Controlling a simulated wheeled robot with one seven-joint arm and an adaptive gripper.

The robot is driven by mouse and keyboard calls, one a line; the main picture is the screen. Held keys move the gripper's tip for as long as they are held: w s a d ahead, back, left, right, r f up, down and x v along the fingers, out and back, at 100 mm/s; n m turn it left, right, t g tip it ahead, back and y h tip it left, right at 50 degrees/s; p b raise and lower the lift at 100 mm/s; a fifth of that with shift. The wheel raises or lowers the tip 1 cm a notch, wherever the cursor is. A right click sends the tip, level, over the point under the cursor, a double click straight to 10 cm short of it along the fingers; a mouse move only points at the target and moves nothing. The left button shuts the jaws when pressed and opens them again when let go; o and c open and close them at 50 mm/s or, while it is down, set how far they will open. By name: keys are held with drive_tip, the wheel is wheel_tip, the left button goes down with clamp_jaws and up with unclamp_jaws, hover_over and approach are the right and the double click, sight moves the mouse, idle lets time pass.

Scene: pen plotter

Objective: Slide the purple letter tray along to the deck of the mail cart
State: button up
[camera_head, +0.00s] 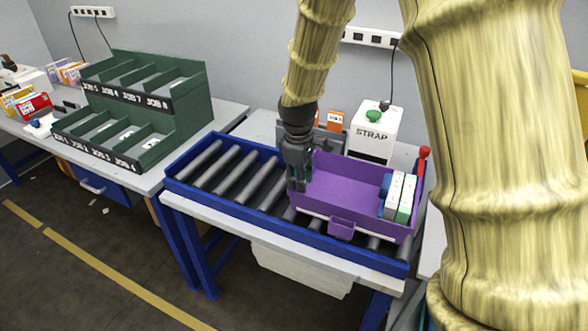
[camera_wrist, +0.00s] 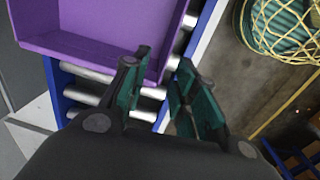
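The purple letter tray (camera_head: 340,176) sits on the blue-framed roller conveyor (camera_head: 190,186), toward its right end. White, green and blue upright items (camera_head: 398,197) stand in the tray's right end. A small purple handle juts from its front side. My gripper (camera_head: 298,185) points down at the tray's left end. In the wrist view my gripper (camera_wrist: 165,88) has a gap between its green-padded fingers, beside a corner of the tray (camera_wrist: 100,42). I cannot tell whether a finger touches the tray. I cannot make out the mail cart's deck; my arm covers much of the right side.
A red-topped post (camera_head: 424,154) stands by the tray's right end. A white STRAP machine (camera_head: 374,130) is behind the conveyor. A green job sorter (camera_head: 150,115) stands on the left table. Rollers left of the tray are bare. Yellow netting (camera_wrist: 280,28) shows in the wrist view.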

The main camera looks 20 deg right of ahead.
sight(303, 207)
drive_tip(key=shift+s+r, duration=0.2)
drive_tip(key=shift+s, duration=0.1)
drive_tip(key=f, duration=0.2)
drive_tip(key=shift+s+d+f, duration=0.2)
drive_tip(key=shift+f, duration=0.1)
drive_tip(key=f, duration=0.3)
drive_tip(key=f+p, duration=0.1)
drive_tip(key=f, duration=0.1)
drive_tip(key=shift+d+f, duration=0.2)
drive_tip(key=shift+f, duration=0.2)
drive_tip(key=shift+s+d+f+p, duration=0.1)
drive_tip(key=shift+f+p, duration=0.3)
drive_tip(key=shift+f, duration=0.65)
clamp_jaws()
